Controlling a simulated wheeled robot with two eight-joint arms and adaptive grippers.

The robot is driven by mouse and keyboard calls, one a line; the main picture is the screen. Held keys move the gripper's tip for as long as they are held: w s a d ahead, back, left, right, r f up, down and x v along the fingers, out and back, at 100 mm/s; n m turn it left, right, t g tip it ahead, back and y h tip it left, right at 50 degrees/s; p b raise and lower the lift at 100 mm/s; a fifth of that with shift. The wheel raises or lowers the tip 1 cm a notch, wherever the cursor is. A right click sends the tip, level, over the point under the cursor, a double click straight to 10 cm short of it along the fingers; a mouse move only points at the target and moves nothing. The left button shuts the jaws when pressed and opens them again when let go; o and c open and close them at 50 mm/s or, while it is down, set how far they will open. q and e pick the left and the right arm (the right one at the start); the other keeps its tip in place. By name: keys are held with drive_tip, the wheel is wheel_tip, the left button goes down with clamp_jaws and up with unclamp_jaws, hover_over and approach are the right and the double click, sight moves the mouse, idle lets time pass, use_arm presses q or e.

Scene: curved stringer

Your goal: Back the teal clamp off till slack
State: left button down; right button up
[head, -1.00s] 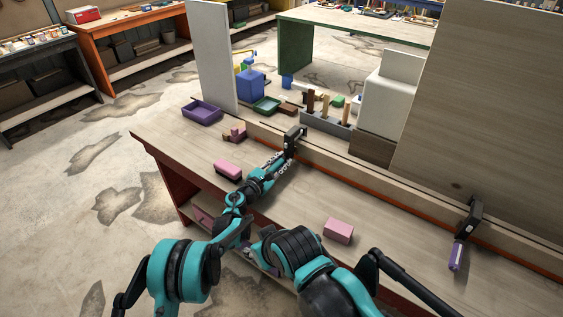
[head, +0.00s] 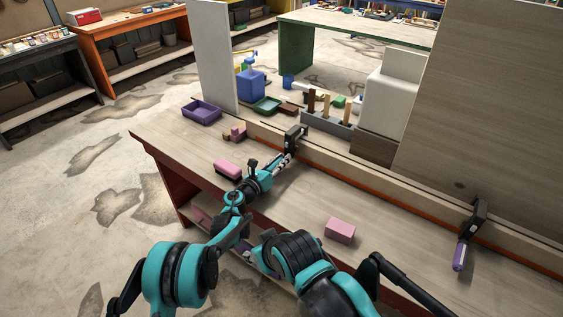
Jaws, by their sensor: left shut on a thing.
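A dark clamp (head: 296,135) grips the wooden strip along the back of the bench, left of centre. I take it as the teal clamp, though its handle is mostly hidden by my gripper. My left gripper (head: 283,161) is at the near end of this clamp, shut on its handle. The left wrist lies low over the bench top, in line with the clamp. A second dark clamp (head: 477,217) with a purple handle (head: 461,254) sits on the strip at the right. My right gripper is not in view.
A pink-topped block (head: 228,169) lies left of my left wrist, and a pink box (head: 340,230) lies nearer the front edge. A purple tray (head: 201,111) is at the bench's far left. A tall wooden panel (head: 490,100) stands behind the right side.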

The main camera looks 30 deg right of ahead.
use_arm(q)
drive_tip(key=n, duration=0.6)
drive_tip(key=shift+f+b, duration=0.1)
drive_tip(key=shift+b, duration=0.25)
drive_tip(key=n, duration=0.6)
drive_tip(key=shift+w+f+n, duration=0.1)
drive_tip(key=shift+n, duration=0.2)
drive_tip(key=c, duration=1.3)
unclamp_jaws()
drive_tip(key=v, duration=1.2)
